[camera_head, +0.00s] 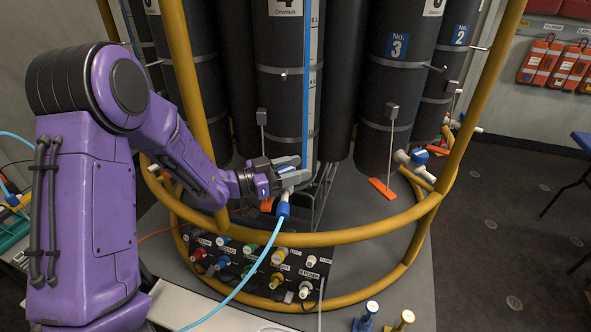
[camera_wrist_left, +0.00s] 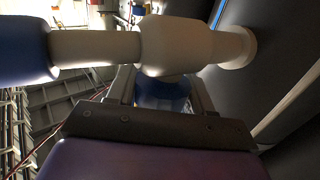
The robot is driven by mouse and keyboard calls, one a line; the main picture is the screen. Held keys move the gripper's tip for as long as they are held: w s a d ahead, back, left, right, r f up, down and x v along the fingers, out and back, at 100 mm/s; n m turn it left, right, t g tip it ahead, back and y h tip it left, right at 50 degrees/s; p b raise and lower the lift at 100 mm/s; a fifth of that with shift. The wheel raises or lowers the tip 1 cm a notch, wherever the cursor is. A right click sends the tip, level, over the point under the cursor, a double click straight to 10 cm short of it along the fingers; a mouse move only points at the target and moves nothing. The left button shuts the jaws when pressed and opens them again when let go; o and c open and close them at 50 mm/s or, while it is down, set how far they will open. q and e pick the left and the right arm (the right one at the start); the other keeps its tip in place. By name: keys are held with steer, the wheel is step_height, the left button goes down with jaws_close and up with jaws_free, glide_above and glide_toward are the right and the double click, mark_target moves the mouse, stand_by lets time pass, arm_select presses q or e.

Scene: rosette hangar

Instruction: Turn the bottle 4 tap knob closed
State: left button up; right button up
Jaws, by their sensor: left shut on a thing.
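Bottle 4 (camera_head: 282,110) is the dark tall cylinder at the centre of the rack, with a number 4 label at its top. My left gripper (camera_head: 292,175) reaches in from the left to the tap at its foot. In the left wrist view the white tap body (camera_wrist_left: 180,45) runs across the top, with a blue hose fitting at the left. The blue tap knob (camera_wrist_left: 163,92) sits between the two fingers, and the gripper is shut on it. The knob is largely hidden by the gripper, so its turn angle cannot be told. My right gripper is not in view.
A yellow tube frame (camera_head: 330,236) rings the bottles. A light blue hose (camera_head: 262,258) hangs from the tap's blue fitting (camera_head: 283,209). Below is a panel with several coloured connectors (camera_head: 277,281). Bottle 3 (camera_head: 390,95), with its own tap, stands to the right.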

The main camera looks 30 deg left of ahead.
arm_select(q)
steer(key=o, duration=1)
steer(key=shift+c, duration=0.2)
steer(key=shift+a, duration=0.1)
steer(key=shift+s+a, duration=0.2)
steer(key=shift+s, duration=0.15)
steer(key=b+v, duration=0.2)
steer(key=v, duration=0.7)
steer(key=shift+s+a+b, duration=0.15)
steer(key=shift+s+b, duration=0.1)
steer(key=shift+b, duration=0.05)
steer(key=shift+f, duration=0.1)
